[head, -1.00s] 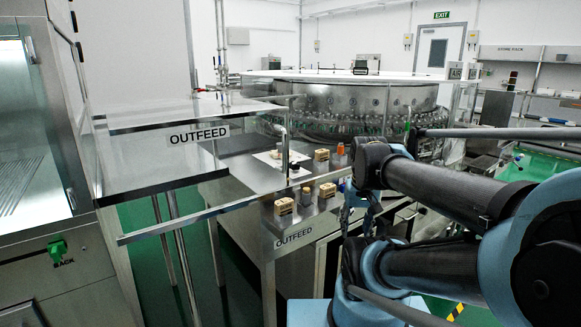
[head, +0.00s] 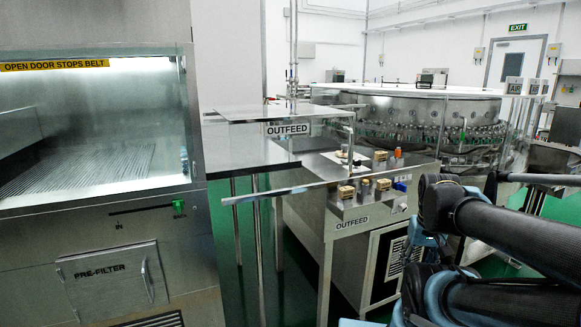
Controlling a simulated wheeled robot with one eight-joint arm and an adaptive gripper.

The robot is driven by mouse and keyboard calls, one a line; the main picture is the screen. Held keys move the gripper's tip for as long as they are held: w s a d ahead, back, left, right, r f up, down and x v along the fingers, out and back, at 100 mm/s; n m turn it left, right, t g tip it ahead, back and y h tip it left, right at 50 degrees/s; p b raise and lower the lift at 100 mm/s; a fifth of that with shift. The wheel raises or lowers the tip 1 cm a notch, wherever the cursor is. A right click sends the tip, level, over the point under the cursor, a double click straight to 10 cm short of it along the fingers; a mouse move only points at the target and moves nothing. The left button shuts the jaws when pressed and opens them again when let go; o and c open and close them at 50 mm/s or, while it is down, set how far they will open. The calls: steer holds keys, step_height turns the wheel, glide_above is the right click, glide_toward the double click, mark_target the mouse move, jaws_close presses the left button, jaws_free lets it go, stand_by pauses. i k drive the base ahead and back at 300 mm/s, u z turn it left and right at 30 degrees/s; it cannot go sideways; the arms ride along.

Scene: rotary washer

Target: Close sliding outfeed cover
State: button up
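The outfeed cover (head: 250,114) is a flat, shiny panel with an OUTFEED label on its front edge, left of centre in the head view. A thin upright handle-like bar (head: 351,138) stands at its right end. A long metal rail (head: 285,191) runs below and in front of it. The outfeed table (head: 338,213) lies to the right, its top largely uncovered. My folded arm is at the lower right, well apart from the cover. I cannot make out my gripper's fingers.
Small boxes (head: 346,192) and an orange-capped bottle (head: 398,153) sit on the outfeed table. The round washer (head: 410,122) stands behind. A glass-fronted cabinet (head: 95,140) fills the left side. Green floor shows between cabinet and table.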

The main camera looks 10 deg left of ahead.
mark_target(246, 114)
steer(key=k, duration=0.9)
steer(key=z, duration=0.5)
steer(key=i, duration=1.25)
steer(key=u, duration=1.85)
steer(key=i, duration=0.45)
steer(key=u, duration=0.1)
steer(key=k, duration=0.45)
steer(key=z, duration=0.15)
